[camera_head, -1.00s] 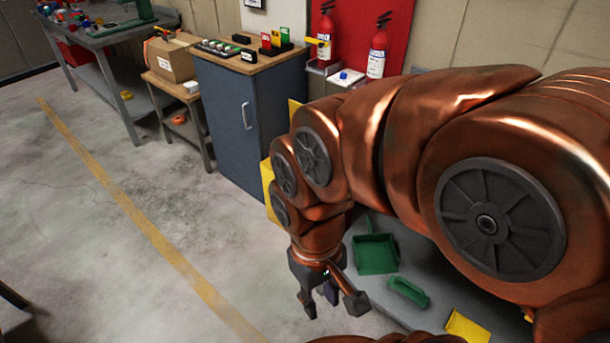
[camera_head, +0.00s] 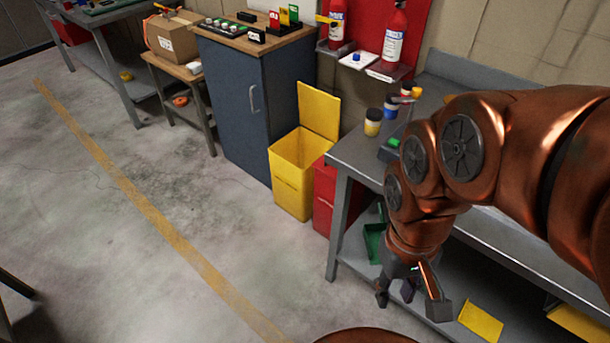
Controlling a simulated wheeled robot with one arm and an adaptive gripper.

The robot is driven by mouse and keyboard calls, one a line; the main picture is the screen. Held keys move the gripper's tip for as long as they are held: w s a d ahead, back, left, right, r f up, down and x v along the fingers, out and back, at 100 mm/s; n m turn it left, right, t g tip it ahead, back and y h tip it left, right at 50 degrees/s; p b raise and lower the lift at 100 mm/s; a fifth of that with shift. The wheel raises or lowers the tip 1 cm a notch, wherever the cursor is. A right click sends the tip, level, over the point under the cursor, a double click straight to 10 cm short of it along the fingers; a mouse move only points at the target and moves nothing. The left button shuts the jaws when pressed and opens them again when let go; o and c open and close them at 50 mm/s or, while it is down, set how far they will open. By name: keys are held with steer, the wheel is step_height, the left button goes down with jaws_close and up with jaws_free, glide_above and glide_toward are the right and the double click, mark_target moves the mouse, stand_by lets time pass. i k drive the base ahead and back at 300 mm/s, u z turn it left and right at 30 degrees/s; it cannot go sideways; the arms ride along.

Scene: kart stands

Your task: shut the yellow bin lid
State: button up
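The yellow bin (camera_head: 292,185) stands on the floor between the blue-grey cabinet and a red bin. Its yellow lid (camera_head: 318,110) stands upright at the back, so the bin is open. My gripper (camera_head: 410,302) hangs at the lower right, in front of the workbench's lower shelf, to the right of and well apart from the bin. Its fingers are spread and I see nothing between them.
A red bin (camera_head: 324,195) stands right beside the yellow one. A grey workbench (camera_head: 360,150) with jars on top is to the right. The blue-grey cabinet (camera_head: 235,110) is to the left. The floor in front of the bins is clear.

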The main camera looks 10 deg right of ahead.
mark_target(319, 111)
steer(key=k, duration=0.35)
steer(key=u, duration=0.75)
steer(key=i, duration=0.45)
steer(key=u, duration=0.5)
steer(key=i, duration=1.65)
steer(key=z, duration=0.7)
steer(key=i, duration=1.05)
steer(key=z, duration=1.15)
steer(key=i, duration=0.3)
steer(key=z, duration=0.3)
